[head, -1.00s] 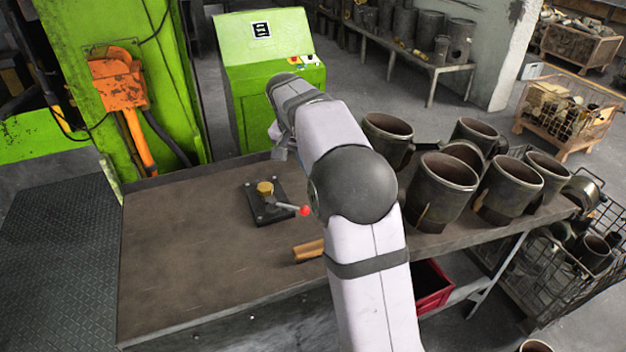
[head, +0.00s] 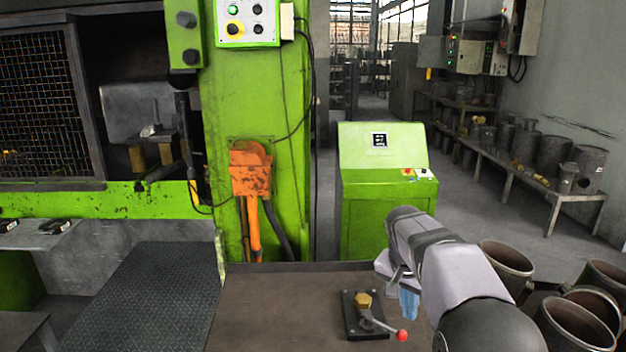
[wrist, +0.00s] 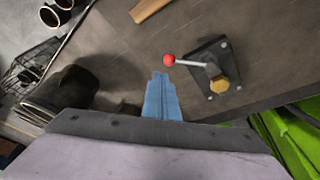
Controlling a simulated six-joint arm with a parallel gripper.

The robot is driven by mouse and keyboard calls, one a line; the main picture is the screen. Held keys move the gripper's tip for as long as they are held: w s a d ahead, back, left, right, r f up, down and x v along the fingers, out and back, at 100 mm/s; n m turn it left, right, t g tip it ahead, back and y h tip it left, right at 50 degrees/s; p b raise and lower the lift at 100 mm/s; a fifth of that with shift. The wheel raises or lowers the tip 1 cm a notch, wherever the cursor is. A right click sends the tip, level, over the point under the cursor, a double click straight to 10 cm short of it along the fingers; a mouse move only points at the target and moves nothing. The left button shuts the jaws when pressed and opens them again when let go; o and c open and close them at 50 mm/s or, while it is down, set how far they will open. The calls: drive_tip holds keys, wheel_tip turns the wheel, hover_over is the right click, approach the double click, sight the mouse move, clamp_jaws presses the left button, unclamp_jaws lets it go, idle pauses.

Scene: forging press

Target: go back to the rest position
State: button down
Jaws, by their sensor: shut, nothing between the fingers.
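My gripper (head: 408,302) hangs at the end of my arm above the table (head: 265,310), to the right of a clamp fixture in the head view. Its blue fingers (wrist: 161,98) are together and empty in the wrist view. The clamp fixture (head: 352,325) has a black base, a brass hexagonal piece and a lever with a red knob (head: 402,335). The fixture also shows in the wrist view (wrist: 220,52), to the right of the fingers. My gripper is apart from it.
Several dark metal cylinders (head: 505,262) stand at the right of the table. A green control cabinet (head: 375,215) is behind it, and the green press (head: 235,120) is at the left. A wooden piece (wrist: 148,9) lies on the table. The table's left part is clear.

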drive_tip(key=s+a+f+n+y, duration=0.1)
drive_tip(key=s+a+f+n, duration=0.2)
drive_tip(key=s, duration=0.6)
drive_tip(key=s+a+f+n+g, duration=0.1)
drive_tip(key=s+a+f+n, duration=0.1)
drive_tip(key=s+f, duration=0.3)
drive_tip(key=s+a+f+n+g+y, duration=0.1)
drive_tip(key=s+a+f+n, duration=0.2)
drive_tip(key=s, duration=1)
drive_tip(key=shift+s+a+f+n+y, duration=0.2)
drive_tip(key=shift+a+f+n+y, duration=0.1)
drive_tip(key=shift+f, duration=0.65)
